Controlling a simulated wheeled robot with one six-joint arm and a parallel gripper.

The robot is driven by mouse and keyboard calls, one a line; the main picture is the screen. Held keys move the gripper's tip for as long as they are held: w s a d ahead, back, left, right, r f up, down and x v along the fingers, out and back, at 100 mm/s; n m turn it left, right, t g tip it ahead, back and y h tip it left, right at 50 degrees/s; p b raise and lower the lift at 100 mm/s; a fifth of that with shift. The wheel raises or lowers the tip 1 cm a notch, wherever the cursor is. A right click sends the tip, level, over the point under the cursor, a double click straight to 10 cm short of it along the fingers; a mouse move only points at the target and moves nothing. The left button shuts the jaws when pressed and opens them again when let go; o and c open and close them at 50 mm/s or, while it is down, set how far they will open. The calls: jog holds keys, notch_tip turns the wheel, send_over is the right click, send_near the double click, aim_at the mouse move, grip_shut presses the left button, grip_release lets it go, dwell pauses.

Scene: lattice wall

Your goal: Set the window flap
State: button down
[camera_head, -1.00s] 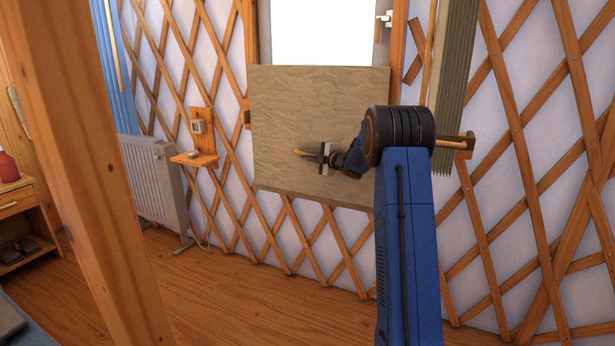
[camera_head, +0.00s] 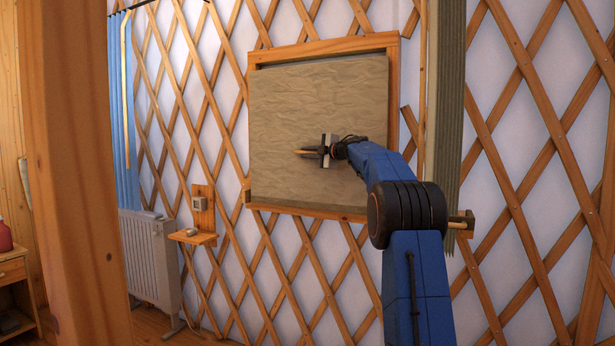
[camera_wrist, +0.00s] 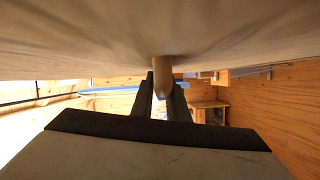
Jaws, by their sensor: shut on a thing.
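The window flap (camera_head: 300,105) is a grey-brown crinkled panel inside a wooden window frame (camera_head: 325,47). It covers nearly all of the opening, with a thin gap showing along its top and right edges. My gripper (camera_head: 312,153) is at the middle of the flap, shut on a wooden peg handle (camera_head: 303,153). In the wrist view the two dark fingers (camera_wrist: 163,98) close around the rounded peg (camera_wrist: 162,78), which stands out from the flap's pale surface (camera_wrist: 100,35) above.
A pleated grey-green curtain (camera_head: 447,110) hangs right of the window, with a wooden bracket (camera_head: 462,222) near my arm. A small shelf (camera_head: 194,237) and a white radiator (camera_head: 150,260) stand left. A wooden post (camera_head: 75,170) blocks the left side.

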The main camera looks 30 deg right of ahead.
aim_at(309, 136)
notch_tip(309, 136, up, 7)
jog(key=shift+f, duration=0.15)
jog(key=shift+s, duration=0.1)
dwell(0.3)
jog(key=c, duration=2)
grip_release()
jog(key=shift+s+d, duration=0.1)
jog(key=v, duration=1.7)
